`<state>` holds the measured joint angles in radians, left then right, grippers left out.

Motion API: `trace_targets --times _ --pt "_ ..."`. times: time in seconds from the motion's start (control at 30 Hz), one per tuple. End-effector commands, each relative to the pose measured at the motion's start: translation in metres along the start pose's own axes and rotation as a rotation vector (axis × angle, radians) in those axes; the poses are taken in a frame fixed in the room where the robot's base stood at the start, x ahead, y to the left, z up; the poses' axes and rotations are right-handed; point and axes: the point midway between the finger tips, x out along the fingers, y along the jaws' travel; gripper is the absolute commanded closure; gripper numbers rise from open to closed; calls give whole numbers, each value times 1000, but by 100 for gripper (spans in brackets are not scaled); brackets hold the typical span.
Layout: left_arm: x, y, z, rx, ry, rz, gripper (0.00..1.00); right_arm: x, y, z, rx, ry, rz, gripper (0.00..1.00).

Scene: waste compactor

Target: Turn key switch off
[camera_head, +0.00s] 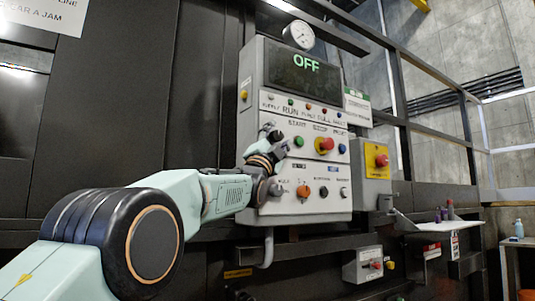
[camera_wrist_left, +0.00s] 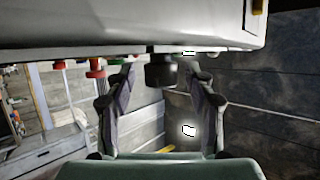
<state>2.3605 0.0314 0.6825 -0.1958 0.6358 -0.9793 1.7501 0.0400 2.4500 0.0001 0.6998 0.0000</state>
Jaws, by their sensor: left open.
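The grey control panel (camera_head: 296,209) stands ahead of me, with a dark display (camera_head: 305,63) that reads OFF in green. My left gripper (camera_head: 274,140) is at the panel's left side, by the START row. It covers part of the panel face there. In the left wrist view, my left gripper (camera_wrist_left: 160,78) is open, with one finger on each side of a black round knob (camera_wrist_left: 160,70). I cannot tell if the fingers touch it. No key shows clearly, and I cannot tell which control is the key switch. My right gripper is not in view.
A red mushroom button (camera_head: 326,144) and a green button (camera_head: 299,141) are right of the gripper. An orange knob (camera_head: 303,191) sits lower. A yellow box with a red button (camera_head: 382,160) is at the panel's right. A gauge (camera_head: 299,35) is above.

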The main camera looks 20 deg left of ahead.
Motion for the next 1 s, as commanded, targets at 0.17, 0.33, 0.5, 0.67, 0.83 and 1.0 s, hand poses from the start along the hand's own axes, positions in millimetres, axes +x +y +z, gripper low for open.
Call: trace_targets --times 0.17,0.33,0.5,0.67,0.83,1.0 --pt "-11 -1 0 -1 -1 1 46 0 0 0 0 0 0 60" --pt "-24 -1 0 -1 -2 0 46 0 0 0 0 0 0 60" --pt "-39 -1 0 -2 -2 0 46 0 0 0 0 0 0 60" --pt "-54 -1 0 -1 -2 0 46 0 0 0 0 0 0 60" --pt "-73 -1 1 -2 -2 0 46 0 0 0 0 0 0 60" --pt "-92 -1 1 -2 -2 -1 46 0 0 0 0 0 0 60"
